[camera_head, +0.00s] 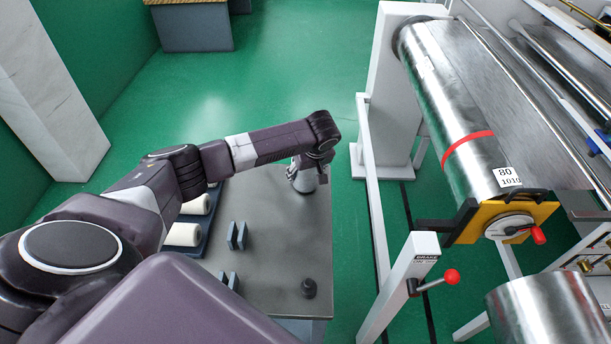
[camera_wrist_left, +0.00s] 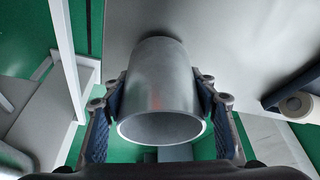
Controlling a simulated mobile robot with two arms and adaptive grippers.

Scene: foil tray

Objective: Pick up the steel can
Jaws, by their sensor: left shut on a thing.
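The steel can (camera_wrist_left: 160,80) is a plain grey cylinder, its open end facing the left wrist camera. My left gripper (camera_wrist_left: 162,95) has one finger on each side of it and is shut on it. In the head view the left gripper (camera_head: 304,168) is at the far part of the grey table, with the can (camera_head: 303,184) partly hidden by the gripper. I cannot tell whether the can touches the table. My right gripper is not in view.
On the grey table (camera_head: 280,230) are white rolls (camera_head: 184,234) in a dark blue holder, upright blue-grey plates (camera_head: 237,236) and a dark knob-like piece (camera_head: 309,287). A machine with a large metal roll (camera_head: 455,110) and a white post (camera_head: 400,285) stand right of the table.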

